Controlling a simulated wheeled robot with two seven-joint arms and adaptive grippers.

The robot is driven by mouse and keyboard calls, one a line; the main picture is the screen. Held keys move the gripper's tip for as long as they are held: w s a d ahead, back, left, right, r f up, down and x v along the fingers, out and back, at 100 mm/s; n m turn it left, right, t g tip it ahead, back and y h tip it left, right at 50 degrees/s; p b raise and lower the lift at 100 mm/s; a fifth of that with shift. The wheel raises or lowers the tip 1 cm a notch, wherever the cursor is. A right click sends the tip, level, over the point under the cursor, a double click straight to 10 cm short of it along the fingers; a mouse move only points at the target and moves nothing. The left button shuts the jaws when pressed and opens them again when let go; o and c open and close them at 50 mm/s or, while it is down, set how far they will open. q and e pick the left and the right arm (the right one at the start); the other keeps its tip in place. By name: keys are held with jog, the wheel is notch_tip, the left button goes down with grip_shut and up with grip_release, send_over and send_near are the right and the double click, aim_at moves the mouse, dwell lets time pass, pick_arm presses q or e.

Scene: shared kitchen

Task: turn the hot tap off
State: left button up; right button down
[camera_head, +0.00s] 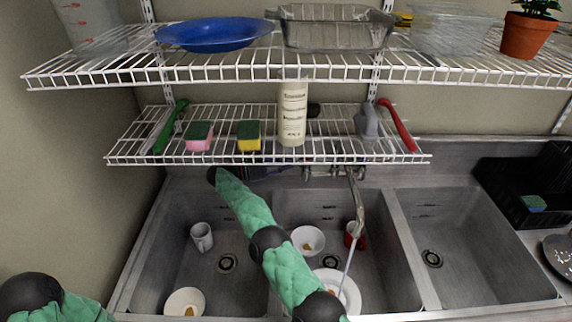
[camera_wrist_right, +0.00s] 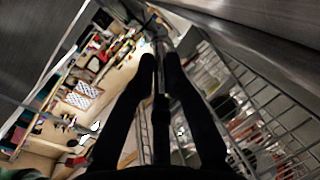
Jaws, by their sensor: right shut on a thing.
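The metal tap (camera_head: 357,195) is at the back wall of the sink, with its spout over the middle basin. A thin pale stream of water (camera_head: 348,252) runs from it. A small tap handle (camera_head: 306,173) shows at the left of the tap body, just under the lower shelf. My right arm reaches across the sink, and its dark gripper (camera_head: 264,172) is partly hidden behind the shelf's front edge. In the right wrist view the two fingers (camera_wrist_right: 160,66) are close together around a thin metal part, seemingly the hot tap handle. My left gripper is out of view.
The lower wire shelf (camera_head: 350,157) hangs close above the right gripper, holding a bottle (camera_head: 292,112), sponges and brushes. The right basin (camera_head: 470,255) is empty.

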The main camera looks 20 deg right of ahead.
jog(key=shift+r, duration=0.25)
jog(key=c, duration=1.3)
grip_release()
jog(key=shift+f, duration=0.15)
jog(key=shift+s+n+t, duration=0.3)
jog(key=shift+n+t, duration=0.1)
jog(key=shift+t, duration=0.2)
